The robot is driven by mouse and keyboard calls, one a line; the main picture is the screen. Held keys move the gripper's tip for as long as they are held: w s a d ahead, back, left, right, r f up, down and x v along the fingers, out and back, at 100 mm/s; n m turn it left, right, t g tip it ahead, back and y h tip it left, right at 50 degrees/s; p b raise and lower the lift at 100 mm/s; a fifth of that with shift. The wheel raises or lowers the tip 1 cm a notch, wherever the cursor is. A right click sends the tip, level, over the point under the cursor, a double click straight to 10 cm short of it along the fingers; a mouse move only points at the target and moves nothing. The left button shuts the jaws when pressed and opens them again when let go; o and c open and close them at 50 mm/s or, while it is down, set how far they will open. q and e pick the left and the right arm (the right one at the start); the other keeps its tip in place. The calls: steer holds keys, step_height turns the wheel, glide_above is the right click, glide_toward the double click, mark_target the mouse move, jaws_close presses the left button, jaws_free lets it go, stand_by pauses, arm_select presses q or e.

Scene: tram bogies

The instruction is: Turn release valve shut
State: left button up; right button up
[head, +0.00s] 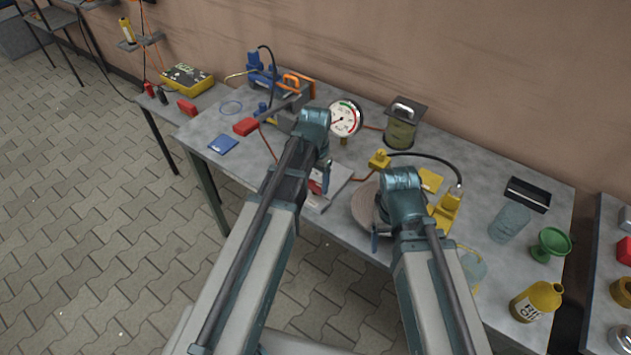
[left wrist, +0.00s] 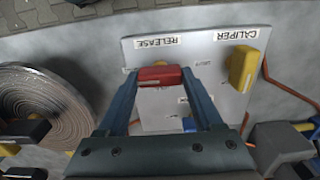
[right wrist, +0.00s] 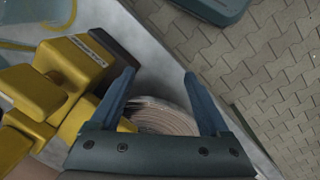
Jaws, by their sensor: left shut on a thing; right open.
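The valve panel (left wrist: 200,62) is a pale plate lying on the bench, with RELEASE and CALIPER labels upside down in the left wrist view. The red release handle (left wrist: 158,77) lies crosswise in that view, roughly along its label. My left gripper (left wrist: 160,74) is shut on this handle, one finger at each end. The yellow caliper handle (left wrist: 243,68) stands beside it, lengthwise in the picture. In the head view the left gripper (head: 325,180) partly covers the panel (head: 338,178).
A round gauge (head: 345,119) stands behind the panel. A yellow pump (head: 446,208) is right of the right gripper. Tiled floor is clear at left.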

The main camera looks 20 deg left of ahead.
mark_target(315, 183)
stand_by(0.3)
arm_select(q)
steer(key=o, duration=1.4)
steer(key=shift+c, duration=0.2)
step_height(315, 183, up, 14)
steer(key=p, duration=1.3)
steer(key=shift+p, duration=0.4)
arm_select(e)
step_height(315, 183, up, 14)
arm_select(q)
steer(key=shift+f, duration=0.25)
arm_select(e)
steer(key=shift+f, duration=0.2)
arm_select(q)
step_height(315, 183, down, 13)
steer(key=b, duration=1.3)
arm_select(e)
step_height(315, 183, down, 13)
arm_select(q)
steer(key=shift+r, duration=0.1)
arm_select(e)
steer(key=shift+r, duration=0.1)
